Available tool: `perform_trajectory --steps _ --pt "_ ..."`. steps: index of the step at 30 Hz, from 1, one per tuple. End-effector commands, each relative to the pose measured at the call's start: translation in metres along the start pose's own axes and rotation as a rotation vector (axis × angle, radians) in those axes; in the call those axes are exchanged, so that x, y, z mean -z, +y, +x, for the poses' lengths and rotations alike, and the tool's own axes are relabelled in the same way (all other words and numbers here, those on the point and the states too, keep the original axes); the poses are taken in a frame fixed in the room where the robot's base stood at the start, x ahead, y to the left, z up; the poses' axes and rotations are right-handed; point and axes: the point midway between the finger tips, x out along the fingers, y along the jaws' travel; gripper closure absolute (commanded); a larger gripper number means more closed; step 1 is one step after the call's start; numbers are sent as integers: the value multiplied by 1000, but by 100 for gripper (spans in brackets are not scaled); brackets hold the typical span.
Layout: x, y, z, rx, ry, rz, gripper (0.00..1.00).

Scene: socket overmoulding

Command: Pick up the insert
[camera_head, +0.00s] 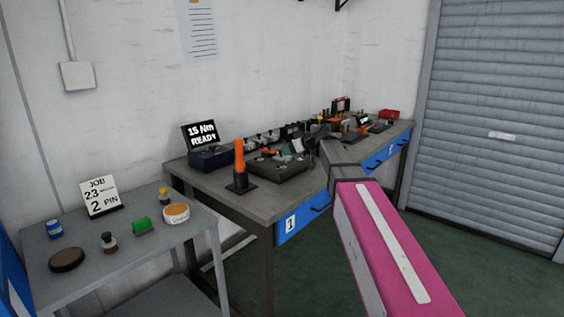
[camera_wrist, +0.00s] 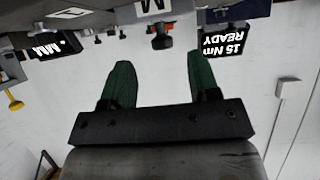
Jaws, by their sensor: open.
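My gripper (camera_wrist: 158,60) shows in the wrist view with its two green fingers wide apart and nothing between them. In the head view my arm reaches over the grey workbench (camera_head: 205,180), and its end is small and dark among the bench items. I cannot pick out the insert for certain in either view. A dark fixture block (camera_head: 283,169) with small parts on it lies on the bench, left of my arm. The wrist view looks upside down, with bench items along its top edge and the pale wall behind the fingers.
An orange-handled tool (camera_head: 239,158) stands upright at the bench's front left. A display (camera_head: 200,133) reads "15 Nm READY". A roller shutter (camera_head: 500,120) is at the right.

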Motion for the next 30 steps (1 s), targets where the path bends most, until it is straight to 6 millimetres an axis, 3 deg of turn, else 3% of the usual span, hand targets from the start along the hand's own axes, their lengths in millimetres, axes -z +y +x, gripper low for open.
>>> perform_trajectory --steps 9,16,17,21,22,30 --pt "3 -2 42 1 -1 0 44" --pt "3 -2 44 -1 0 0 44" --pt "3 -2 44 -1 0 0 48" --pt "3 -2 44 0 0 0 93" --pt "3 -2 44 0 0 0 100" --pt "4 -2 43 0 2 1 100"
